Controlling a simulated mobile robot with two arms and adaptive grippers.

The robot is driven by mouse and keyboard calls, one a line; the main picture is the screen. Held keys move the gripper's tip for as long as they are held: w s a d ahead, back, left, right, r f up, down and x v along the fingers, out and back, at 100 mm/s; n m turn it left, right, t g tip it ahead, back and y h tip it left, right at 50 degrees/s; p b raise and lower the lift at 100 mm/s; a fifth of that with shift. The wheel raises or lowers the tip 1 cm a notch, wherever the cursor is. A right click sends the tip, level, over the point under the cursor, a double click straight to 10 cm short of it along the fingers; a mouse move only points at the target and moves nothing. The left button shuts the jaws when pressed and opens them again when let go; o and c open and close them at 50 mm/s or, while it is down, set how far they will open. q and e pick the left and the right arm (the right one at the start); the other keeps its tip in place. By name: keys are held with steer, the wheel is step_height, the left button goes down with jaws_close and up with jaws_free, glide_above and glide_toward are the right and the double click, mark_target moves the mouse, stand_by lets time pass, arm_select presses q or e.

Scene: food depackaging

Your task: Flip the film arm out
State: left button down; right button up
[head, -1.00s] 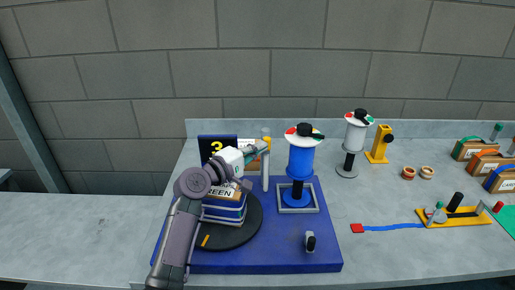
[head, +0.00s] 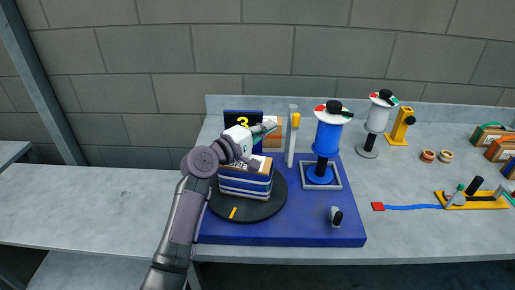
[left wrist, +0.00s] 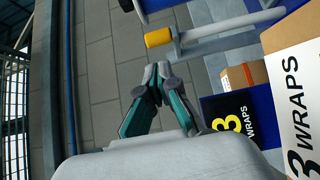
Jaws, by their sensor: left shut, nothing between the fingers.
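The film arm's grey post (head: 291,148) stands upright on the blue base board (head: 282,235), between the turntable and the blue film roll (head: 327,138). A yellow end piece (head: 295,120) shows near its top. In the left wrist view a yellow cap (left wrist: 158,38) sits on the end of a grey rod (left wrist: 205,43). My left gripper (head: 272,127) is left of the post, above the stacked load (head: 245,183). In the left wrist view its fingers (left wrist: 160,72) are together, empty and apart from the yellow cap. My right gripper is out of view.
The load stands on a dark turntable (head: 228,210). A "3 WRAPS" sign (head: 241,118) stands behind it. The table left of the board is clear.

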arm_select(q)
steer(key=s+b, duration=0.1)
steer(key=s, duration=0.7)
steer(key=shift+s+d+b, duration=0.2)
steer(key=shift+d+b, duration=0.2)
steer(key=shift+d, duration=0.05)
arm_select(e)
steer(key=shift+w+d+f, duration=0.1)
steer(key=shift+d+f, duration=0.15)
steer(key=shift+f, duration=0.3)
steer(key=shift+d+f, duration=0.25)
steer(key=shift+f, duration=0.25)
arm_select(q)
steer(key=shift+f, duration=0.1)
